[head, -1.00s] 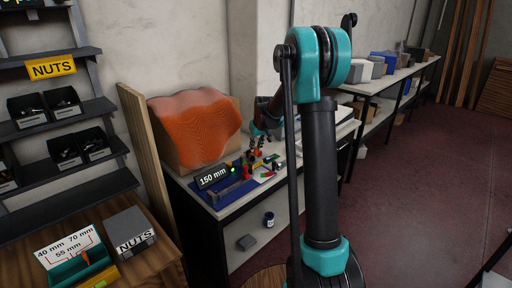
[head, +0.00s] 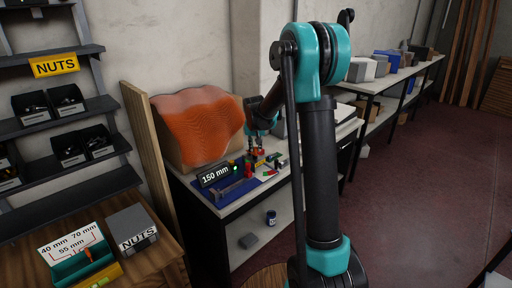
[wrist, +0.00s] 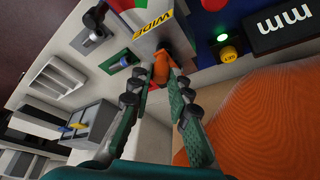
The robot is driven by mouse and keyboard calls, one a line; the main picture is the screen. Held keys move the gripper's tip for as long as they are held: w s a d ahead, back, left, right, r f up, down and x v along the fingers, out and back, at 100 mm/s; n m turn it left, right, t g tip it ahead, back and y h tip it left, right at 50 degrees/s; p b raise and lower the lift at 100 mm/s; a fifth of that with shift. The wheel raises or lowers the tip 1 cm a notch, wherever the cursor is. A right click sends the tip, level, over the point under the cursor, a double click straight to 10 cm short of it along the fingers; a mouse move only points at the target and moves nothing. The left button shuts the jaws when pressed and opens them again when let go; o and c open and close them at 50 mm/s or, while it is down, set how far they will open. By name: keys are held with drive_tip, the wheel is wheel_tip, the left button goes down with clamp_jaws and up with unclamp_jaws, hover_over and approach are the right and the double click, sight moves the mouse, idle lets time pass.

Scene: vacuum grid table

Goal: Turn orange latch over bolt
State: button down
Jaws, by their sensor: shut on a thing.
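My gripper (wrist: 161,82) has its two green fingers closed on the orange latch (wrist: 161,66), which shows between the fingertips in the wrist view. The latch sits beside a grey block with a yellow label (wrist: 153,24). In the head view my gripper (head: 257,153) is small and low over the cluttered table top, behind the 150 mm sign. The bolt cannot be made out in either view.
A black 150 mm sign (head: 215,173) stands on a blue mat near the table's front. A lit green lamp (wrist: 222,38) and a yellow button (wrist: 229,53) are close to my gripper. A large orange ribbed sheet (head: 200,130) rises at the table's back left.

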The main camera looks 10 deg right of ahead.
drive_tip(key=c, duration=1.4)
unclamp_jaws()
drive_tip(key=v, duration=1.2)
drive_tip(key=shift+w, duration=0.1)
drive_tip(key=s+d+f, duration=0.2)
drive_tip(key=s+f, duration=0.3)
drive_tip(key=s, duration=0.6)
drive_tip(key=s+d+f+n, duration=0.1)
drive_tip(key=s+f, duration=0.4)
drive_tip(key=s, duration=0.7)
drive_tip(key=s+d+f+n, duration=0.1)
drive_tip(key=s+d+f, duration=0.2)
drive_tip(key=s, duration=0.8)
drive_tip(key=shift+s+d+f+y, duration=0.1)
drive_tip(key=shift+s+f+y, duration=0.1)
drive_tip(key=shift+f, duration=0.5)
drive_tip(key=shift+s+f+y, duration=0.2)
drive_tip(key=shift+f, duration=0.5)
